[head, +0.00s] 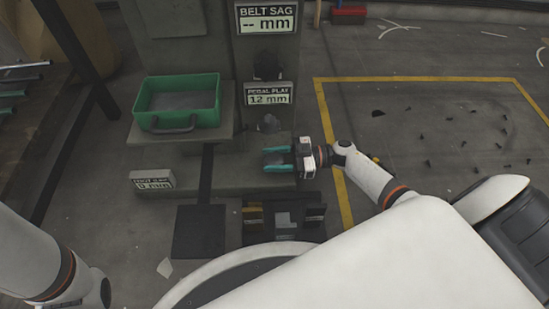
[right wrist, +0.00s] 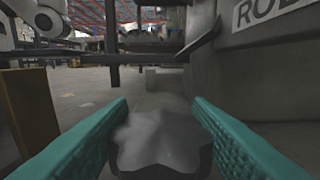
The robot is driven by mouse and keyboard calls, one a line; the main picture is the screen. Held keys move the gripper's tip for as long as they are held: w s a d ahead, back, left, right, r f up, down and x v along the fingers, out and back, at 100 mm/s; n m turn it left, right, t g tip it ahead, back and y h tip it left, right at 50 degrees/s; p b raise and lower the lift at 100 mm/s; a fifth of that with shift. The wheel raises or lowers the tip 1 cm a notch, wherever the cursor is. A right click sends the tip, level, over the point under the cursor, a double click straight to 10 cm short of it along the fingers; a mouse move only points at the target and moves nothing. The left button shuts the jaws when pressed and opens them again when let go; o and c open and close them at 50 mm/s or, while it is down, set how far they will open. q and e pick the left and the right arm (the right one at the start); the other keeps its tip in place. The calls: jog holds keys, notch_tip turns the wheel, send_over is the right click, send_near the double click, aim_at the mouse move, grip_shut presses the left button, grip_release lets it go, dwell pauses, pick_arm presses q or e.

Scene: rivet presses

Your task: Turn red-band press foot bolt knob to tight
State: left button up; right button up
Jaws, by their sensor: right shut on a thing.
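My right gripper (head: 268,158) is at the lower front of the grey press (head: 205,50), its teal fingers pointing left, low above the base ledge. In the right wrist view its two teal fingers (right wrist: 160,108) stand on either side of a grey lobed knob (right wrist: 160,142) and are shut on it. In the head view the knob between the fingers is hard to make out. A small sign (head: 152,181), partly readable as a foot reading of 0 mm, stands on the base at left. No red band shows. My left gripper is out of view; only its arm shows at lower left.
A green bin (head: 178,98) sits on a ledge left of the knobs. Dark knobs (head: 268,123) (head: 268,66) sit below the "PEDAL PLAY 12 mm" sign (head: 268,94) and the "BELT SAG" sign (head: 266,18). A dark pedal plate (head: 199,232) lies in front. Yellow-lined floor at right is mostly open.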

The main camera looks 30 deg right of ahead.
jog(key=shift+r+m+t+p, duration=0.15)
jog(key=shift+m+t+p, duration=0.2)
jog(key=shift+p, duration=0.3)
jog(key=m+t+h+p, duration=0.4)
jog(key=t+p, duration=0.1)
jog(key=p, duration=0.2)
jog(key=shift+r, duration=0.1)
jog(key=shift+m+t+h+p, duration=0.95)
jog(key=shift+h+p, duration=0.05)
jog(key=shift+h, duration=0.2)
jog(key=shift+f+m+t+h+p, duration=0.25)
jog(key=shift+m+t+h+p, duration=0.3)
jog(key=shift+h, duration=0.35)
jog(key=o, duration=1)
